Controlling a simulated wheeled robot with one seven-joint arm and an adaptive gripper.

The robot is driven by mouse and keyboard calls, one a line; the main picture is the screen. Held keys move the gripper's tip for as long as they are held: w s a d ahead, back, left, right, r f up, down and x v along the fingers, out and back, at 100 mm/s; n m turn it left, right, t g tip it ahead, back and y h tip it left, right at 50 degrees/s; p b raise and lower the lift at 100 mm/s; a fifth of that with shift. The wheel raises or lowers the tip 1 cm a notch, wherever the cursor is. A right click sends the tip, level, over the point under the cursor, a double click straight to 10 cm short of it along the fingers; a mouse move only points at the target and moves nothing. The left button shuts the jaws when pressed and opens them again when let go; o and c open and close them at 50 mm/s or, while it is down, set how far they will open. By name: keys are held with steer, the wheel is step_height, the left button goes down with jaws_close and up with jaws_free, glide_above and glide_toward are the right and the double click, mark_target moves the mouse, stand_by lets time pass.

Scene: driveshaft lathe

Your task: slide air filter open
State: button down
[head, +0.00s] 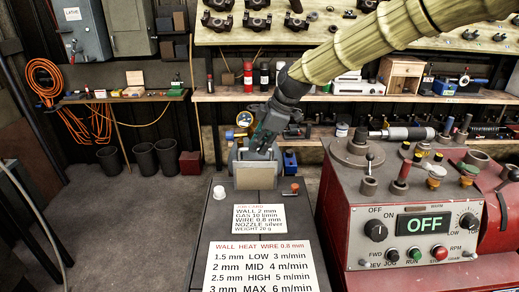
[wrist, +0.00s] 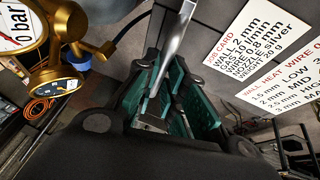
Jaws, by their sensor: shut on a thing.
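My gripper (head: 266,135) reaches down to a grey box-shaped unit (head: 256,172) at the back end of the dark bench top. In the wrist view, the teal pads of my gripper (wrist: 170,95) are shut on a slim grey metal bar (wrist: 178,45), which runs up between them. I cannot tell for sure which part is the air filter; the bar may be its slide. A brass pressure gauge (wrist: 22,28) beside the gripper reads 0 bar; it also shows in the head view (head: 244,118).
Printed cards (head: 262,265) lie on the dark top in front. A white knob (head: 219,192) and an orange-tipped piece (head: 290,190) stand near the unit. A red control box (head: 400,230) showing OFF stands close on the right. Open floor lies left.

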steer(key=c, duration=1.5)
jaws_free()
steer(key=v, duration=1.2)
steer(key=shift+a, duration=0.1)
